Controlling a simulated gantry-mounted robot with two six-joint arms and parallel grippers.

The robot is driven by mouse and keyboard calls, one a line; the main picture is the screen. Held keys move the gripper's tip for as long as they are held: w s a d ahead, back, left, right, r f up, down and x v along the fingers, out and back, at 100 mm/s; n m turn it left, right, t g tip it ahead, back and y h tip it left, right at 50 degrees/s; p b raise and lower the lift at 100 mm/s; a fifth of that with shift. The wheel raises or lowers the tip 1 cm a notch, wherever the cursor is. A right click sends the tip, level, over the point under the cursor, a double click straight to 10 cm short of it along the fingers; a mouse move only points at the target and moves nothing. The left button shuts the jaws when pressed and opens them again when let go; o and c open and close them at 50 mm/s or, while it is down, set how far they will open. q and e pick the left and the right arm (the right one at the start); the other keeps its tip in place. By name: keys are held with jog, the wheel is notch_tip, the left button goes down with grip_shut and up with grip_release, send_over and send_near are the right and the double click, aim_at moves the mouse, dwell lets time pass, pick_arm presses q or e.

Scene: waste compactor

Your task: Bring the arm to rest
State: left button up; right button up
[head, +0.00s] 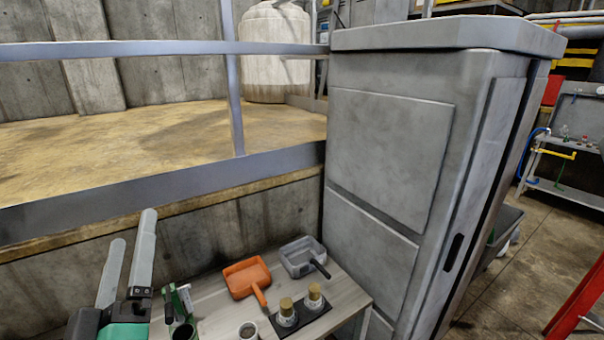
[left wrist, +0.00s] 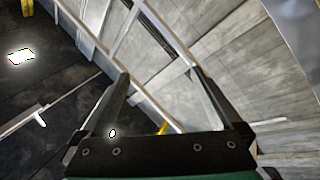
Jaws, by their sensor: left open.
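My left gripper (head: 132,228) is at the lower left of the head view, raised beside the left end of a small table (head: 345,292). Its two pale grey fingers point up and stand apart, with nothing between them. In the left wrist view the gripper (left wrist: 160,73) also shows open and empty, its fingers spread against a tilted background of beams and panels. My right gripper is in neither view.
On the table are an orange scoop (head: 247,278), a grey scoop (head: 302,257), two brass-topped items (head: 287,310) on a dark plate and a cup (head: 248,330). A tall grey cabinet (head: 390,150) stands to the right. A metal railing (head: 235,105) runs behind.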

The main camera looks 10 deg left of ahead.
pick_arm(q)
jog(key=s+d+r+m+t+h, duration=0.35)
jog(key=r+m+h, duration=0.2)
jog(key=r, duration=0.25)
jog(key=s+d+r+m+t+h, duration=0.3)
jog(key=s+d+r+m+h, duration=0.2)
jog(key=r+m, duration=0.3)
notch_tip(320, 180, up, 29)
jog(key=p, duration=2.8)
jog(key=shift+d+m+h+p, duration=0.15)
jog(key=shift+m+h+p, duration=0.2)
jog(key=shift+m, duration=0.1)
